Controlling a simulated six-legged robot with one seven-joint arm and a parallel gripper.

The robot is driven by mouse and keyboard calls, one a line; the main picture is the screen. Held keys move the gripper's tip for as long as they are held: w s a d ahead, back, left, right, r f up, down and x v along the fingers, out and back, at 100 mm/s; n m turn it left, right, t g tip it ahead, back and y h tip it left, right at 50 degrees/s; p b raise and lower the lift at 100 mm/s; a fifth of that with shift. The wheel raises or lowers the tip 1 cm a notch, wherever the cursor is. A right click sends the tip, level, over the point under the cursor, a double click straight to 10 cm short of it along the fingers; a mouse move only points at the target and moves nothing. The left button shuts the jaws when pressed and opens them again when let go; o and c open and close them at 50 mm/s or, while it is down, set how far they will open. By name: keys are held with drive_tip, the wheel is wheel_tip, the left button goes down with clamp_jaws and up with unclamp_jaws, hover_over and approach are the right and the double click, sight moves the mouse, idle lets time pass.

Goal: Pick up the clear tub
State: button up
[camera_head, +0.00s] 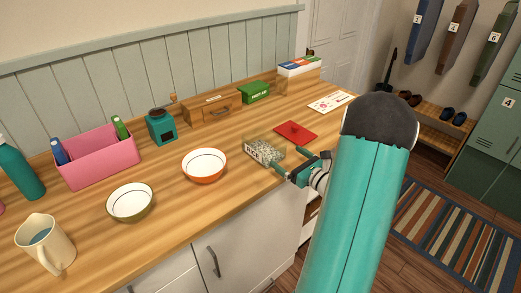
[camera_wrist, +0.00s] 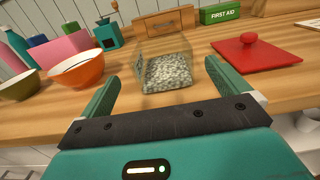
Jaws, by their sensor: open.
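The clear tub (camera_head: 264,151) stands on the wooden counter near its front edge, with a grey speckled filling inside. It also shows in the wrist view (camera_wrist: 167,68), upright, just ahead of my jaws. My gripper (camera_head: 299,160) is open and empty, its two teal fingers (camera_wrist: 160,84) pointing at the tub. In the wrist view the tub lies beyond and between the fingertips. I cannot tell whether a finger touches it. A red lid with a knob (camera_wrist: 252,54) lies flat to the right of the tub.
An orange bowl (camera_head: 204,166) and a green bowl (camera_head: 130,203) stand left of the tub. Behind are a teal grinder (camera_head: 160,126), a wooden box (camera_head: 208,108) and a green first aid box (camera_head: 256,92). A pink bin (camera_head: 98,162) and a jug (camera_head: 46,243) stand farther left.

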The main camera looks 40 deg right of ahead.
sight(279, 151)
drive_tip(key=w, duration=0.5)
drive_tip(key=shift+w+f, duration=0.1)
drive_tip(key=shift+w, duration=0.65)
drive_tip(key=w, duration=0.4)
drive_tip(key=shift+w+a, duration=0.15)
drive_tip(key=shift+w, duration=0.05)
drive_tip(key=c, duration=0.8)
drive_tip(key=shift+r, duration=0.25)
